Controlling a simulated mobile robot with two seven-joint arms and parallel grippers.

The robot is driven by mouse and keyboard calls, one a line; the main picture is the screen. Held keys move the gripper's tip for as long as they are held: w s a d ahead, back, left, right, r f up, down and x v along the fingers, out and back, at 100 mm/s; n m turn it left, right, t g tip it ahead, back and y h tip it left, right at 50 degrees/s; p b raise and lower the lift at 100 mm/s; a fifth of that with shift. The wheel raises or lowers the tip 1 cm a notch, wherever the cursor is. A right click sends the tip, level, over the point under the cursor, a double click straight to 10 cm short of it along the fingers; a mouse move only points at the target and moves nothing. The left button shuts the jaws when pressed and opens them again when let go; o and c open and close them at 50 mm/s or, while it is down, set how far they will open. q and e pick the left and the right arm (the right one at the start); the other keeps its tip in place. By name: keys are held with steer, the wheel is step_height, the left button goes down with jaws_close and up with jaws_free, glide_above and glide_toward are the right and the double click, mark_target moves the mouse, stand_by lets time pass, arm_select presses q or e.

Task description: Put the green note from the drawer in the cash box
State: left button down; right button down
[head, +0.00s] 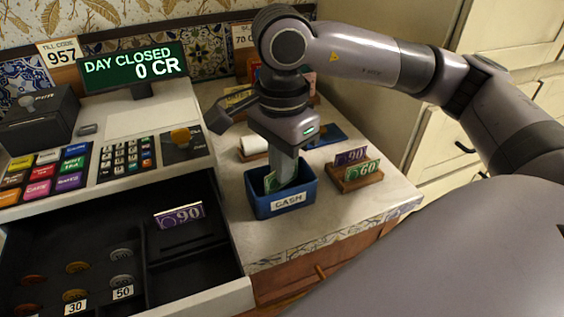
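The blue cash box (261,204), labelled CASH, stands on the counter right of the open till drawer (215,277). My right gripper (284,183) points straight down with its fingertips inside the box. A green note (270,183) stands in the box at the left side of the fingers. The near finger hides the grip, so I cannot tell whether the fingers pinch the note. A purple 90 note (180,215) stands in the drawer. My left gripper is not in view.
A wooden holder (352,178) with a purple 90 note (351,156) and a green 60 note (362,170) stands right of the box. The drawer also holds several coins. The till display (135,67) reads DAY CLOSED, 0 CR. The counter's front right is clear.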

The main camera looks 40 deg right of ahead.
stand_by(0.6)
steer(key=c, duration=0.9)
jaws_free()
steer(key=shift+r+p, duration=1.9)
steer(key=shift+r, duration=1.6)
